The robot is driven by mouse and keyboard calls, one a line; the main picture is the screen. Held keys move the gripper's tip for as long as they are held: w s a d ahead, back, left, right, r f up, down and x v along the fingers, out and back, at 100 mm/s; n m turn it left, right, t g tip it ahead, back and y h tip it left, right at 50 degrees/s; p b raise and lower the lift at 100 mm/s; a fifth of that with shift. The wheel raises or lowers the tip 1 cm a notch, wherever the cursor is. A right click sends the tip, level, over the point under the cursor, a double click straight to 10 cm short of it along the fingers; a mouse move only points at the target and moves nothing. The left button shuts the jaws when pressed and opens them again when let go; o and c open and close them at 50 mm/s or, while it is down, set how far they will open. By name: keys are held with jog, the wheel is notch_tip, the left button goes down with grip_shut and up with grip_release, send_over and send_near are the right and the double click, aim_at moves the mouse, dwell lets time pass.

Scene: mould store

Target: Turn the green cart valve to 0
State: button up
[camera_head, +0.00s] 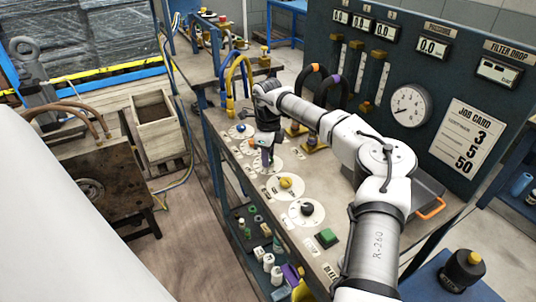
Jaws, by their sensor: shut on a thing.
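A row of round white dials with coloured knobs lies along the left side of the cart's top (335,205). My gripper (266,160) points down over the dial (275,168) in the middle of the row. It is shut on that dial's knob, which the fingers hide, so its colour and setting cannot be told. No green valve knob shows clearly; a square green block (327,236) sits at the row's near end.
A blue knob (240,128) and an orange knob (246,147) are beyond my gripper; a yellow knob (285,183) and a black knob (307,209) are nearer. Yellow and blue hoses (239,70) arch behind. A gauge panel (450,95) stands right.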

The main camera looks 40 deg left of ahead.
dwell(0.4)
jog(key=o, duration=1)
jog(key=shift+c, duration=0.2)
notch_tip(320, 180, up, 14)
jog(key=b, duration=0.2)
jog(key=shift+f, duration=0.1)
